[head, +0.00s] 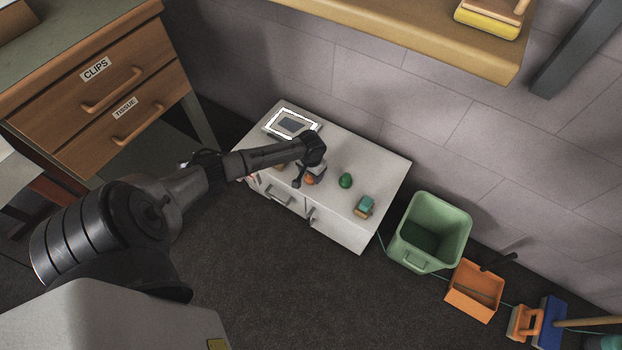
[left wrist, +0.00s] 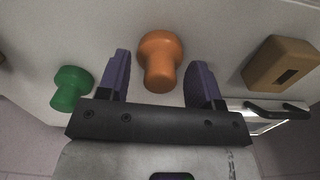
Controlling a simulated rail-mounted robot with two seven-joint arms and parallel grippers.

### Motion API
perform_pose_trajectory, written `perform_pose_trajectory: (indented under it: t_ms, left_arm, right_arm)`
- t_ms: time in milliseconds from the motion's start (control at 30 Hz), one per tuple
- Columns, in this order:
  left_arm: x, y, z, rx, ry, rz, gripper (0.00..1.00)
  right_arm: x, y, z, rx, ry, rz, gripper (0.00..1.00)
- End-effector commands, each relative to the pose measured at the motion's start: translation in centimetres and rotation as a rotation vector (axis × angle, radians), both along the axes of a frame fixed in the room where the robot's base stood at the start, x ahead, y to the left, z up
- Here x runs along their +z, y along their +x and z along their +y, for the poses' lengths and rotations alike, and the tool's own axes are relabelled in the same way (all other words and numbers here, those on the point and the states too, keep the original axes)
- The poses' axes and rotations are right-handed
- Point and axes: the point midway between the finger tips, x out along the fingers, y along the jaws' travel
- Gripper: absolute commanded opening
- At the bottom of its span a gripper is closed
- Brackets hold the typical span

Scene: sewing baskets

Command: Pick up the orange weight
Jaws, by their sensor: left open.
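The orange weight (left wrist: 160,62) stands on the white cabinet top, a knob-shaped piece with a wide head. In the left wrist view it lies between the two purple fingers of my left gripper (left wrist: 160,82), with gaps on both sides. The gripper is open and holds nothing. In the head view the orange weight (head: 309,180) is partly hidden by my left gripper (head: 304,175), which is low over the cabinet. My right gripper is in neither view.
A green weight (head: 345,180) stands close by on the white cabinet (head: 335,218). A tan block (left wrist: 280,63) lies on the other side. A teal-topped block (head: 364,206) and a framed tablet-like item (head: 291,123) are also on top. A green bin (head: 430,232) stands right of the cabinet.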

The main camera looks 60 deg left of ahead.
Motion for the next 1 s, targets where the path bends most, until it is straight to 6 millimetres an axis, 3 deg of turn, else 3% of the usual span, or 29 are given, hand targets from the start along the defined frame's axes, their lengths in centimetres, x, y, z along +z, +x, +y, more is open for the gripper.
perform_pose_trajectory:
  t_ms: [167,767,1000]
  left_arm:
    - [0.14,0.02,0.01,0.000,0.000,0.000,0.58]
    - [0.10,-0.03,0.01,0.000,0.000,0.000,0.00]
    - [0.21,-0.01,0.02,0.000,0.000,0.000,0.00]
  right_arm:
    - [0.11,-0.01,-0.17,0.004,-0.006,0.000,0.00]
    - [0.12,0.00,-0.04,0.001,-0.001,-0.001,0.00]
    - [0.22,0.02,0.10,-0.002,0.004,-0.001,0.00]
